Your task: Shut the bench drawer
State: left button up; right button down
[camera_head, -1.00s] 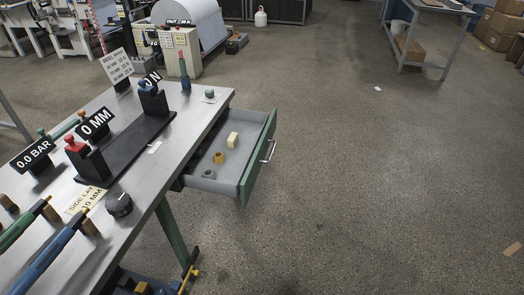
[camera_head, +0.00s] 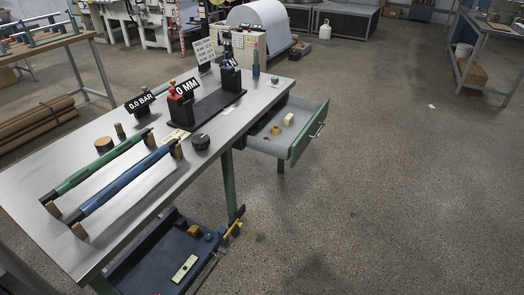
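The bench drawer (camera_head: 262,138) stands open, pulled out from the right side of the bench (camera_head: 152,181). It has a grey inside, a green front panel (camera_head: 308,134) and a metal pull handle (camera_head: 319,129) on the outer face. A pale yellow block and a small dark round piece lie in it. Neither of my grippers shows in the head view.
A dark blue tray (camera_head: 160,262) with small parts sits low under the bench. Floor (camera_head: 400,190) right of the drawer is clear.

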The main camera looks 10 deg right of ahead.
aim_at(282, 120)
jog(key=z, duration=1.25)
jog(key=i, duration=1.05)
jog(key=u, duration=0.7)
jog(key=i, duration=0.8)
jog(key=u, duration=0.9)
